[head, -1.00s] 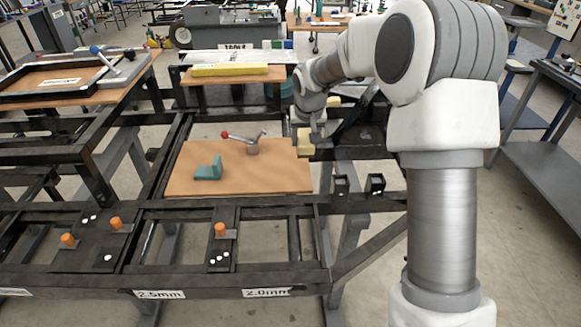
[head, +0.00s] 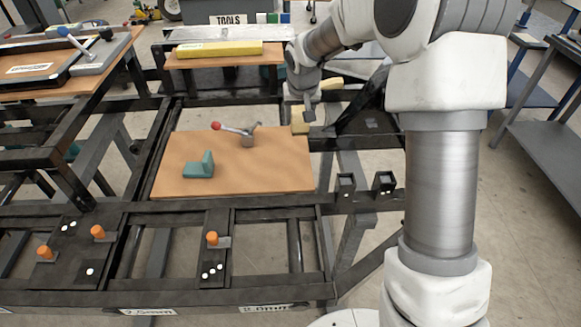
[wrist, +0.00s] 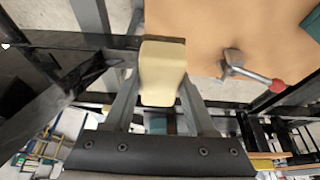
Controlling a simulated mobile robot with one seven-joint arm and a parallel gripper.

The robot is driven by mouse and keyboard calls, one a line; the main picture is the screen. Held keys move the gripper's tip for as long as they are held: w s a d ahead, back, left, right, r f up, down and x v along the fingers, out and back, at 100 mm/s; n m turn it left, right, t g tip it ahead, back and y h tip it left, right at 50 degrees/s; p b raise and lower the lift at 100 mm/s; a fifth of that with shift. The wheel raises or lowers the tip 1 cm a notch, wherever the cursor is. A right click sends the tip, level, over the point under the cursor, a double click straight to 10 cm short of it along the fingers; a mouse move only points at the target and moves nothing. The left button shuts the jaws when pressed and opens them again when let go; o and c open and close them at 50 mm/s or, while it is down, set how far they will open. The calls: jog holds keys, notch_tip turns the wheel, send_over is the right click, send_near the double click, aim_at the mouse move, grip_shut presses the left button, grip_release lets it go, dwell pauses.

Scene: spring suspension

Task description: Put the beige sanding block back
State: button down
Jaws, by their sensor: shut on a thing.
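The beige sanding block (head: 300,118) is at the back right corner of the wooden board (head: 235,180) in the head view. In the wrist view the block (wrist: 162,72) sits between the two fingers of my gripper (wrist: 160,104), which is shut on it. The block overlaps the board's edge in that view; I cannot tell whether it touches the board. In the head view my gripper (head: 309,112) is partly hidden by its own wrist.
A teal bracket (head: 199,166) and a red-knobbed lever clamp (head: 245,138) stand on the board. A long yellow block (head: 220,48) lies on a rear shelf. Orange pegs (head: 212,238) stand on the front frame. Small black holders (head: 384,182) are at the right.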

jog(key=b, duration=0.2)
send_over(290, 171)
jog(key=s, duration=0.2)
jog(key=f, duration=0.5)
jog(key=shift+w+f, duration=0.2)
jog(key=shift+f, duration=2)
jog(key=shift+f+b, duration=0.25)
jog(key=shift+b, duration=0.2)
jog(key=shift+c, duration=1.1)
grip_release()
jog(key=shift+r, duration=0.1)
jog(key=shift+r, duration=0.1)
